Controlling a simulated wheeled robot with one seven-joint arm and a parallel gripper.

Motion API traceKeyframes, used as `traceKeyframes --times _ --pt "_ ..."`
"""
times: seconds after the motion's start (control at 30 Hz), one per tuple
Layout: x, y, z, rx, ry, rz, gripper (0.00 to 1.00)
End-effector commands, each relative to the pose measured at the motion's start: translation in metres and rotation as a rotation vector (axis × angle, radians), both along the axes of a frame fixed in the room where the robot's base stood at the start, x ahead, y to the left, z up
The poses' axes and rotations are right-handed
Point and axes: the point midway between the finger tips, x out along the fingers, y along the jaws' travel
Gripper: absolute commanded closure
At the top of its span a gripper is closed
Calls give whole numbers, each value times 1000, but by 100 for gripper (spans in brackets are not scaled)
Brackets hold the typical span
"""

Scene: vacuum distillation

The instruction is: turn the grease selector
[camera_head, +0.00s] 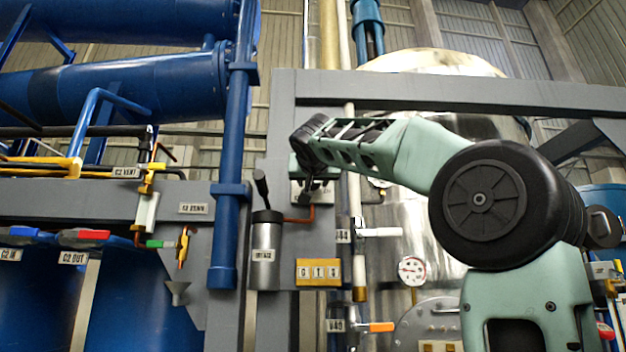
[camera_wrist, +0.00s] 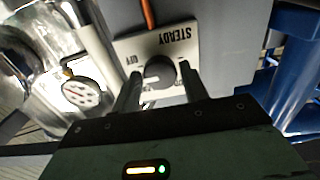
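The grease selector shows in the wrist view as a dark round knob (camera_wrist: 160,71) on a pale plate (camera_wrist: 128,48). The plate reads STEADY, upside down in this view, and its other lettering is partly covered. A white mark shows near the knob's lower left. My gripper (camera_wrist: 161,72) has one finger on each side of the knob, with the fingers apart; small gaps seem to show, but contact is unclear. In the head view my gripper (camera_head: 313,188) is in front of the selector's plate (camera_head: 326,196) and hides most of it.
A grey cylinder (camera_head: 265,240) with a black lever stands left of the selector, joined by a copper pipe (camera_head: 300,219). A blue vertical pipe (camera_head: 234,150) is further left. Below are a yellow tag panel (camera_head: 318,272), a white-handled valve (camera_head: 380,232) and a gauge (camera_head: 411,270).

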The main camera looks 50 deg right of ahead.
Motion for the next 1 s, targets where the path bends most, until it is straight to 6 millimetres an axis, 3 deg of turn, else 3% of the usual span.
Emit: traceKeyframes --times 0.03,0.1,0.57,1.0 --pt "0 0 0 0 0 0 71" --pt "0 0 0 0 0 0 85" --pt "0 0 0 -58 66 -1 85" --pt "-1 0 0 -298 347 -1 85"
